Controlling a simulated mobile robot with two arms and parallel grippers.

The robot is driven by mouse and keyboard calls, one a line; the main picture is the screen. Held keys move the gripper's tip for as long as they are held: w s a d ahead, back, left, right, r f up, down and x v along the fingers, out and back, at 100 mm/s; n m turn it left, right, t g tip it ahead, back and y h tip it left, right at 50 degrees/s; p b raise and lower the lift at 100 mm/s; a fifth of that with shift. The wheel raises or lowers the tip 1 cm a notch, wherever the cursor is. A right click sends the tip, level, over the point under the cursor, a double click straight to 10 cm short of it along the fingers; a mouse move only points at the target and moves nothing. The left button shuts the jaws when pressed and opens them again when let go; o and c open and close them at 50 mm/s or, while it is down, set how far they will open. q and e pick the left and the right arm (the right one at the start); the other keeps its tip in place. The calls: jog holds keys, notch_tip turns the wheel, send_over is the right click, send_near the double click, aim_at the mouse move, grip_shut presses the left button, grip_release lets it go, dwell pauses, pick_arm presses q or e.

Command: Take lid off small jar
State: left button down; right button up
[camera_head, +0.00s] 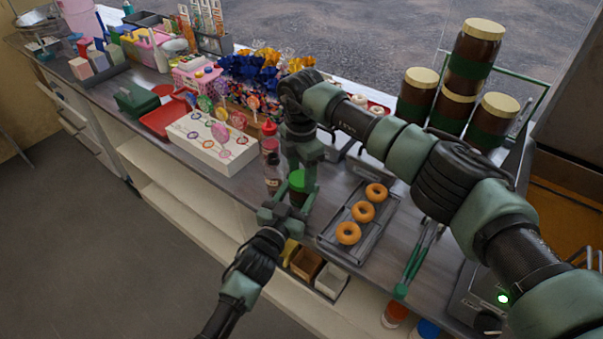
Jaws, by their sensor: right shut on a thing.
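The small jar (298,198) is dark, with a bright green lid (297,179), and stands near the front edge of the counter. My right gripper (303,168) reaches down from above and is shut on the green lid. The lid shows at the top of the jar; I cannot tell whether there is a gap between them. My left gripper (292,212) comes in from the front, low at the jar's body. Its fingers partly hide the jar, and I cannot tell whether they are closed on it.
Bottles with red caps (269,128) stand close left of the jar. A tray (335,238) with three doughnuts lies to the right, tongs (415,260) beyond it. A white lollipop box (185,143) is left; large jars (470,60) are stacked behind my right arm.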

jog(key=n, duration=0.9)
jog(key=shift+r+n, duration=0.1)
jog(key=shift+n, duration=0.2)
jog(key=n, duration=0.4)
jog(key=shift+n, duration=0.4)
jog(key=n, duration=0.4)
jog(key=shift+n, duration=0.4)
jog(key=n, duration=0.4)
jog(key=shift+n, duration=0.3)
jog(key=n, duration=0.4)
jog(key=shift+n, duration=0.4)
pick_arm(q)
jog(key=shift+f, duration=0.1)
pick_arm(e)
jog(key=n, duration=0.7)
jog(key=shift+r, duration=0.15)
